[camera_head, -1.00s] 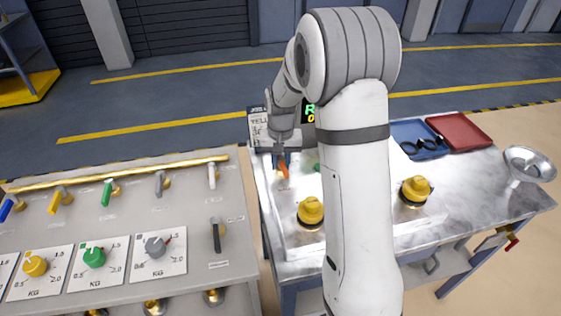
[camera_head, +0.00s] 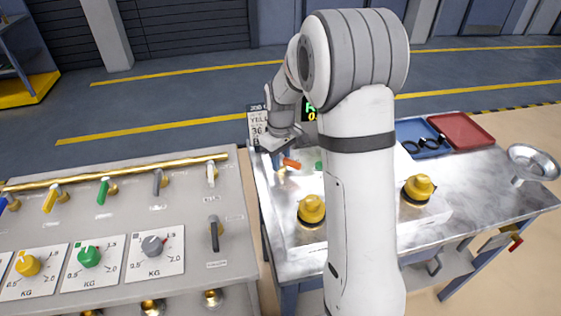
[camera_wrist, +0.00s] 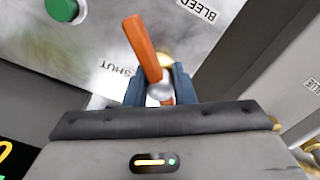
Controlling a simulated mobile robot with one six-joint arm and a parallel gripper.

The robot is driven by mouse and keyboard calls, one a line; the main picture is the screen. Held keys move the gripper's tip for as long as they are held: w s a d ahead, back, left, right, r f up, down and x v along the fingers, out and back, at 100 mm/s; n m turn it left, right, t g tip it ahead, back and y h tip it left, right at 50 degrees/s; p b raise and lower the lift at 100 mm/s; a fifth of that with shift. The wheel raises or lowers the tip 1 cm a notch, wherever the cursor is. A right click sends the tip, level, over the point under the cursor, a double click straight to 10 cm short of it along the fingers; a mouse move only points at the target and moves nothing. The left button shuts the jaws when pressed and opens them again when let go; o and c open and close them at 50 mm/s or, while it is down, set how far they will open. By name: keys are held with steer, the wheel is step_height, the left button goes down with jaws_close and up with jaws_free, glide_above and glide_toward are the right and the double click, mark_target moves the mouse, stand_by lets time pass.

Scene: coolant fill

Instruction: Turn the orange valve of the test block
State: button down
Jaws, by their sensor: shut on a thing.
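The orange valve (camera_head: 291,163) is a lever at the back left of the test block on the metal table. In the head view its handle points right and slightly down. My gripper (camera_head: 278,161) is at the valve, coming from above and behind. In the wrist view the blue fingers of my gripper (camera_wrist: 157,88) are shut on the orange valve (camera_wrist: 143,48) near its hub, and the lever sticks out past them. "SHUT" and "BLEED" labels show on the plate beside it. My arm hides part of the block.
A green button (camera_wrist: 62,9) is near the valve. A blue tray (camera_head: 421,139), a red tray (camera_head: 468,131) and a metal bowl (camera_head: 533,160) are at right. A grey panel (camera_head: 130,225) with coloured levers and dials stands left.

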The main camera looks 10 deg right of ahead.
mark_target(281, 156)
steer(key=n, duration=0.4)
steer(key=shift+b, duration=0.35)
steer(key=shift+n, duration=2.2)
steer(key=c, duration=1.2)
jaws_free()
step_height(281, 156, up, 8)
steer(key=shift+f+b, duration=0.1)
steer(key=shift+b, duration=0.3)
